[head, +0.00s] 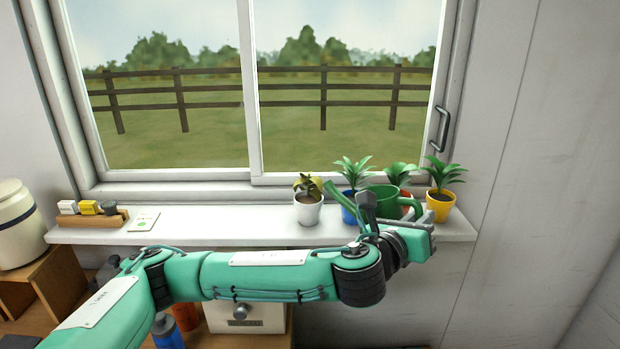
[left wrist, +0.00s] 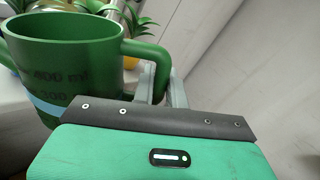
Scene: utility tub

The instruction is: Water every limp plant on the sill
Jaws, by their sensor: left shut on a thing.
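My left gripper (head: 384,224) is shut on the handle of a green watering can (head: 383,197). The can also shows in the left wrist view (left wrist: 62,62), with volume marks and a blue band. In the head view its spout points left, toward a white pot (head: 308,211). The white pot's plant (head: 305,183) is olive-yellow and drooping. A blue pot (head: 348,208) has a green, upright plant (head: 353,171), partly behind the can and gripper. A plant in a reddish pot (head: 405,192) is largely hidden by the can. A yellow pot (head: 440,207) at the right has upright green leaves.
The white sill (head: 230,229) is clear between the white pot and a seed packet (head: 144,221). A wooden holder (head: 93,219) with small blocks stands at its left. A cream crock (head: 18,225) stands far left. A window handle (head: 440,128) is above the pots.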

